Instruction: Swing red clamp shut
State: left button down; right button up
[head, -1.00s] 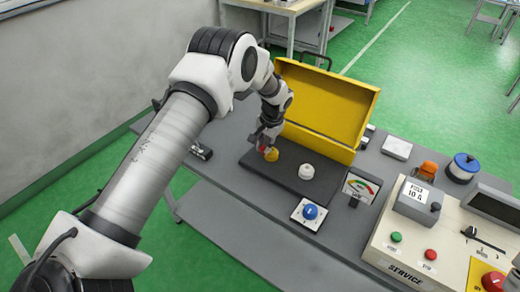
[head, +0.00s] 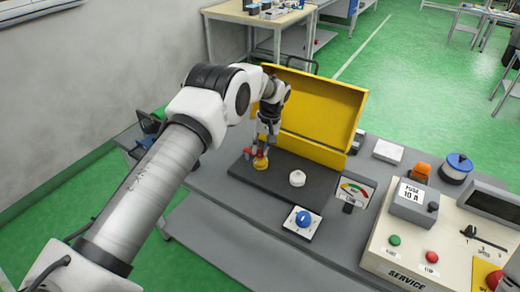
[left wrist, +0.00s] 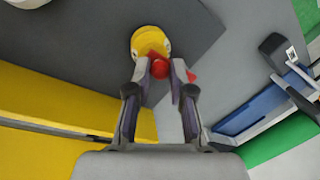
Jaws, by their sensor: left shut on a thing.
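The red clamp (head: 249,153) stands beside a round yellow part (head: 261,164) on a dark mat. In the left wrist view a red ball-like end of the clamp (left wrist: 161,67) sits between my fingertips, just in front of the yellow part (left wrist: 150,41). More red shows past the right finger. My left gripper (head: 260,147) reaches down from above and is shut on the red clamp; it also shows in the left wrist view (left wrist: 167,72). The fingers hide part of the clamp, so its exact angle is unclear. My right gripper is not in view.
An open yellow case lid (head: 315,105) stands right behind the mat (head: 275,186). A white knob (head: 297,178) sits on the mat, with a blue knob (head: 303,219) in front. A gauge (head: 354,192) and service panel (head: 395,262) stand to the right.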

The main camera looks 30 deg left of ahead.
pick_arm(q)
jog(key=shift+f, duration=0.1)
jog(key=c, duration=1)
grip_release()
jog(key=shift+w, duration=0.1)
jog(key=r, duration=0.4)
jog(key=d+r, duration=0.1)
jog(key=r, duration=0.2)
jog(key=w+d+r, duration=0.1)
jog(key=r, duration=0.3)
jog(key=shift+w+r, duration=0.1)
jog(key=shift+r, duration=0.25)
